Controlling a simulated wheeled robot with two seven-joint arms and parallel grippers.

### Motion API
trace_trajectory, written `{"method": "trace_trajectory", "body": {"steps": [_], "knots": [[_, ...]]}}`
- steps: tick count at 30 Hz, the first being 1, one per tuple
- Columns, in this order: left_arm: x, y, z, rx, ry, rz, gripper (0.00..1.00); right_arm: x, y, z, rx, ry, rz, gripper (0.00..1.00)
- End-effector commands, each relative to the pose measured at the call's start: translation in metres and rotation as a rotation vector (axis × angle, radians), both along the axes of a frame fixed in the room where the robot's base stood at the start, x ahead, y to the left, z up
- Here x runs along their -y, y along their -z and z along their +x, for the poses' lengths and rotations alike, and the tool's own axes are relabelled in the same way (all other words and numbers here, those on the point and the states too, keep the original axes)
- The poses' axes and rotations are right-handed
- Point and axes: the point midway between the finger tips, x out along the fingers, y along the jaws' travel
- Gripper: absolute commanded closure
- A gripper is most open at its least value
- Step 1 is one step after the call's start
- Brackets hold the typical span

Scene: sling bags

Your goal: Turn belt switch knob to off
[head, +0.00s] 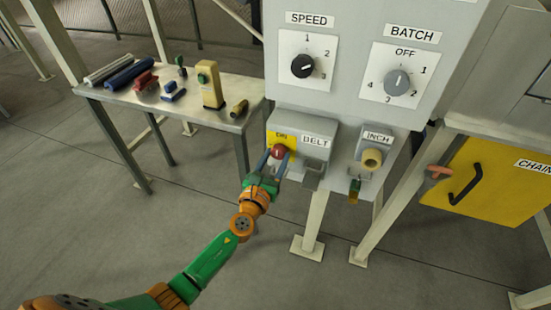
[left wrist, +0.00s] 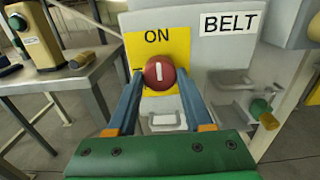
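The belt switch is a round red knob (head: 278,152) on a yellow plate (head: 287,138) marked ON, beside the BELT label (head: 316,142) on a grey box. In the left wrist view the knob (left wrist: 158,72) has an upright white bar, in line with the word ON above it. My left gripper (head: 274,160) has its two blue fingers spread, one on each side of the knob. The left wrist view shows the fingers (left wrist: 160,84) around the knob with what looks like a slight gap; contact is unclear. My right gripper is not in view.
Above are a black SPEED dial (head: 303,66) and a grey BATCH dial (head: 397,82). The INCH button (head: 372,158) is to the right, with a grey bracket (head: 312,174) between. A metal side table (head: 220,118) holding several items stands left. A yellow chain door (head: 500,185) is right.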

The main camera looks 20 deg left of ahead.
Motion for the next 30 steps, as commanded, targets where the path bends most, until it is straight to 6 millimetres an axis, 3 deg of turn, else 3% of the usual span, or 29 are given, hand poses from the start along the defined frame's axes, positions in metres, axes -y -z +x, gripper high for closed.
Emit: {"method": "trace_trajectory", "body": {"steps": [14, 30], "knots": [[0.000, 0.001, 0.000, -0.004, 0.000, -0.104, 1.00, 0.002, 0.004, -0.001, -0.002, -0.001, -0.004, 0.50], [0.001, 0.002, 0.000, -0.020, 0.000, -0.593, 1.00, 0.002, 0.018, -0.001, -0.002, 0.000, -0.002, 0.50]]}}
